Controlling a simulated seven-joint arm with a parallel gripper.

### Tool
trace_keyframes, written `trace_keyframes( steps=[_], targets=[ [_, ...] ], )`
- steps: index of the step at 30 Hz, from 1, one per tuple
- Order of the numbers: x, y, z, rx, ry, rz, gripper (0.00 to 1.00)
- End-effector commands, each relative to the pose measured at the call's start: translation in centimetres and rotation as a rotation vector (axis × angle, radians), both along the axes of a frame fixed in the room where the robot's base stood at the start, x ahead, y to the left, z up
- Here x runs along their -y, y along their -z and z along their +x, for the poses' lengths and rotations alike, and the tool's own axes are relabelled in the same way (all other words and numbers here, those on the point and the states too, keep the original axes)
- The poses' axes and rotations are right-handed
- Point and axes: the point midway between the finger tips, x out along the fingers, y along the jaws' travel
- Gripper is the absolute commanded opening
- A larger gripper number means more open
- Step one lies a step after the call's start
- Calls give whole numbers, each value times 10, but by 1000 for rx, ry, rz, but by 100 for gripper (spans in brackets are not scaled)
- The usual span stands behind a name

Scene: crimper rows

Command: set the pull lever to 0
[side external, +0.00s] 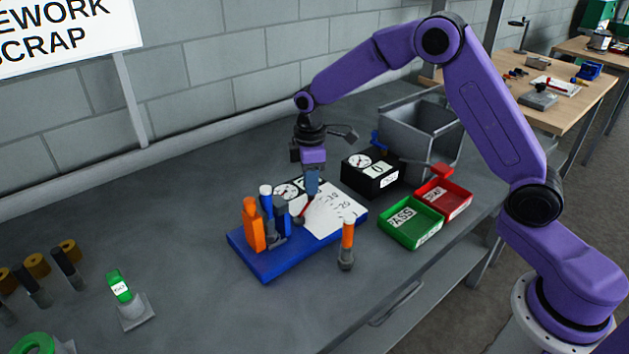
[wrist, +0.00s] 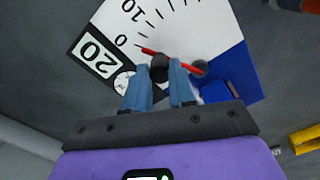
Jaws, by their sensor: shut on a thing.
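My gripper (side external: 312,195) points down over a blue base (side external: 265,275) carrying a white scale plate (side external: 335,213). In the wrist view, its two blue fingers (wrist: 160,85) are closed around a dark round piece (wrist: 160,62), apparently the pull lever's grip. A thin red pointer (wrist: 148,51) sticks out from beside it, its tip close to the 0 end of the scale (wrist: 150,20). The pointer also shows in the side view (side external: 302,212). The lever's lower part is hidden.
Orange (side external: 253,228) and blue (side external: 283,218) uprights stand on the base's left end. An orange-topped tool (side external: 347,245) stands in front. A black box with a dial (side external: 370,172), a green tray (side external: 411,238) and a red tray (side external: 460,208) are to the right.

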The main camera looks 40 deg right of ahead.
Motion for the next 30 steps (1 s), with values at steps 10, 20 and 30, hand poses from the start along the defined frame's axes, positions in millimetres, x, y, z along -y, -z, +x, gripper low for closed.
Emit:
trace_keyframes(
  steps=[10, 20, 30],
  targets=[
    [-4, -1, 4, 6, -57, 2, 0],
    [-4, -1, 5, 8, -58, 3, 34],
    [-3, -1, 4, 3, -55, 1, 51]
  ],
)
